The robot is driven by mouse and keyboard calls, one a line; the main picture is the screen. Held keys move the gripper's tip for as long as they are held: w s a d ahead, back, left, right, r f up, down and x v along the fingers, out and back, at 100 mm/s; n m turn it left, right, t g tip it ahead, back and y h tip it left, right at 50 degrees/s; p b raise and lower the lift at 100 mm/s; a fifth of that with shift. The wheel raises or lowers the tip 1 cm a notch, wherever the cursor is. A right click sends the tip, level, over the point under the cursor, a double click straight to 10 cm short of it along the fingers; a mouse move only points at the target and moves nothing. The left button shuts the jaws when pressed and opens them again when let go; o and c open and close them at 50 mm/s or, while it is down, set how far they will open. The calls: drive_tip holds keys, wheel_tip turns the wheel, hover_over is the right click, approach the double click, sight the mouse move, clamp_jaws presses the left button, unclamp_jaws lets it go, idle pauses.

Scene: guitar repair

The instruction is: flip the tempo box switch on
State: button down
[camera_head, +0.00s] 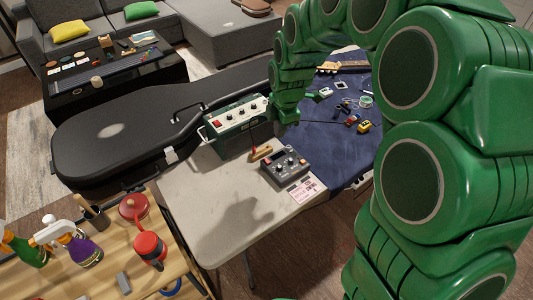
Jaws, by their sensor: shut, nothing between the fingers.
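A dark grey box with knobs (284,168) lies on the pale table, and I take it to be the tempo box. Its switch is too small to make out. A green box with a light knob panel (238,122) and a carrying handle stands behind it to the left. My gripper (289,121) is at the end of my green arm, pointing down, beside the green box's right end and, in the picture, above the grey box. It looks shut and empty. I cannot tell how high it is above the table.
A small wooden piece with a red tip (260,153) and a printed card (303,189) flank the grey box. A blue cloth (340,155) with small parts lies to the right. A black guitar case (120,140) is behind left. The pale table's front (225,215) is clear.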

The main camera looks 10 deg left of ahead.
wheel_tip(320, 180, down, 2)
drive_tip(key=w+a+n, duration=0.2)
drive_tip(key=a, duration=0.1)
approach(265, 158)
drive_tip(key=f, duration=0.6)
drive_tip(key=shift+w+a+f, duration=0.2)
drive_tip(key=shift+w+f, duration=0.1)
drive_tip(key=shift+f, duration=0.1)
drive_tip(key=shift+f, duration=0.1)
